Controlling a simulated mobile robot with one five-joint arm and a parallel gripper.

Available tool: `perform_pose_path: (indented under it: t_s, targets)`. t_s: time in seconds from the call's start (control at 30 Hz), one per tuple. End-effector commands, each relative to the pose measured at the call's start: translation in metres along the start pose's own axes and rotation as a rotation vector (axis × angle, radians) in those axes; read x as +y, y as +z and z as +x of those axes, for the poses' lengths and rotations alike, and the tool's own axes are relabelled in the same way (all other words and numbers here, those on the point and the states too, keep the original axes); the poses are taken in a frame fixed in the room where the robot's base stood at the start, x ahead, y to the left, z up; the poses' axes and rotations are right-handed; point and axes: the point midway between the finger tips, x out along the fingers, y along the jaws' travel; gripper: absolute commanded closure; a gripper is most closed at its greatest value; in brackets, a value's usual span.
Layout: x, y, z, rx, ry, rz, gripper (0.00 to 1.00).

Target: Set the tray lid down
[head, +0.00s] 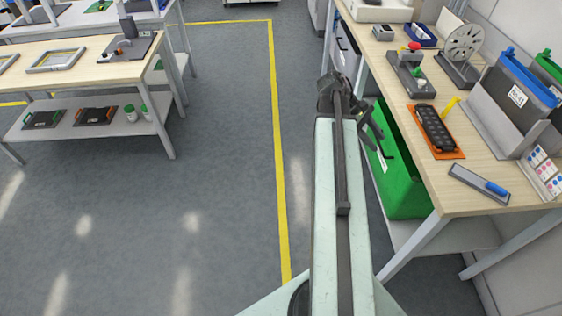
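My gripper (376,134) is dark grey and reaches to the right of my arm's column, beside the right bench's front edge and over the green crate. Its two fingers look spread apart, and I see nothing held between them. On the right bench (500,198), a black ribbed piece (436,128) with rounded bumps lies on an orange tray (447,154), to the right of my gripper and apart from it. I cannot tell whether this black piece is the tray lid. No other clear tray lid shows.
A green crate (404,190) stands under the right bench. A yellow piece (449,106), a grey holder with a blue object (480,184) and bins (515,95) crowd the bench. A left table (90,72) holds grey frames (55,60). The floor between (220,130) is clear.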

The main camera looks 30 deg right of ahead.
Motion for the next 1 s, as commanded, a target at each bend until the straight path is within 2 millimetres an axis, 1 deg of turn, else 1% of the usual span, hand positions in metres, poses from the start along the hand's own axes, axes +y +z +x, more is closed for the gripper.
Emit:
perform_pose_path:
  t_s: [0.03, 0.07, 0.1, 0.17, 0.2, 0.27, 0.3, 0.4, 0.5, 0.57, 0.63, 1.0]
  targets:
    - [-0.032, -0.042, -0.033, 0.104, 0.019, 0.025, 0.64]
    - [-0.05, -0.066, -0.051, 0.166, 0.016, 0.046, 0.64]
    - [-0.077, -0.096, -0.075, 0.247, 0.006, 0.074, 0.64]
    - [-0.123, -0.135, -0.112, 0.361, -0.029, 0.11, 0.64]
    - [-0.157, -0.157, -0.135, 0.429, -0.064, 0.132, 0.64]
    - [-0.207, -0.183, -0.169, 0.518, -0.126, 0.158, 0.64]
    - [-0.24, -0.196, -0.189, 0.564, -0.172, 0.171, 0.64]
    - [-0.31, -0.215, -0.227, 0.64, -0.283, 0.197, 0.64]
    - [-0.354, -0.222, -0.249, 0.673, -0.363, 0.212, 0.64]
    - [-0.367, -0.223, -0.255, 0.681, -0.389, 0.217, 0.64]
    - [-0.373, -0.224, -0.258, 0.684, -0.402, 0.221, 0.64]
    - [-0.372, -0.224, -0.258, 0.683, -0.402, 0.222, 0.64]
